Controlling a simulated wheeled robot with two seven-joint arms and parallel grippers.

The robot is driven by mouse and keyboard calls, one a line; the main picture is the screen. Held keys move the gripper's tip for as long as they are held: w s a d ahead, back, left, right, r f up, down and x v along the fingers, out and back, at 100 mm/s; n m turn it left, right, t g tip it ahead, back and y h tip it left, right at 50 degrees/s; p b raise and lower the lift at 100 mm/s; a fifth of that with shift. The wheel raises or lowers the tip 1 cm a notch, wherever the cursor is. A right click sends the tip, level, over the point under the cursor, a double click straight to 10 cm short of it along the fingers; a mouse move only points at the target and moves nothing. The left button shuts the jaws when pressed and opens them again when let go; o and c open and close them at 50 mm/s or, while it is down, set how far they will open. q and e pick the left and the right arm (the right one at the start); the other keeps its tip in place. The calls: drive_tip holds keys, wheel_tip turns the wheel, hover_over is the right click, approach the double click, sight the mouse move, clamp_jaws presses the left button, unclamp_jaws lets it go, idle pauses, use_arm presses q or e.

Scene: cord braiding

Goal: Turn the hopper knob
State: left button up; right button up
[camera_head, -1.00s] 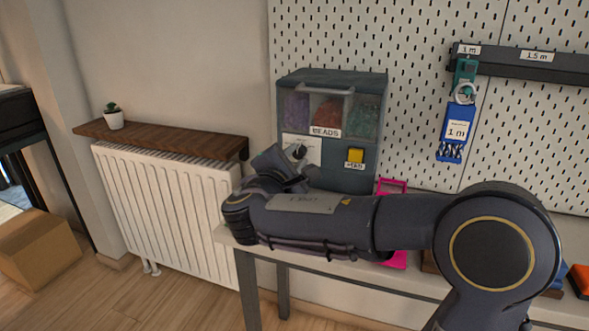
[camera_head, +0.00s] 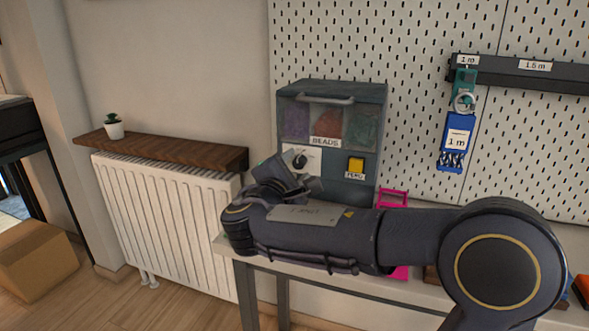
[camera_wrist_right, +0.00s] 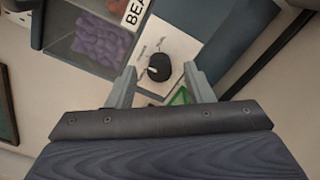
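The bead hopper (camera_head: 287,92) is a dark grey box labelled BEADS, standing against the pegboard. Its round black knob (camera_head: 300,158) with a white pointer mark sits on a white dial plate at the lower left of the front. In the right wrist view the knob (camera_wrist_right: 159,67) appears between my two fingertips, with gaps on both sides. My right gripper (camera_wrist_right: 160,72) is open and faces the plate. In the head view my right gripper (camera_head: 287,168) is at the hopper's lower left, partly hidden by its own wrist. My left gripper is not in view.
A yellow button (camera_head: 356,165) is on the hopper's front, right of the knob. A pink rack (camera_head: 393,197) stands right of the hopper. A radiator (camera_head: 165,220) under a wooden shelf (camera_head: 165,148) is at left.

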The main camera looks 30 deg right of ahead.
drive_tip(key=shift+a, duration=0.1)
drive_tip(key=p+v, duration=0.1)
drive_tip(key=v, duration=0.6)
drive_tip(key=shift+s+a, duration=0.25)
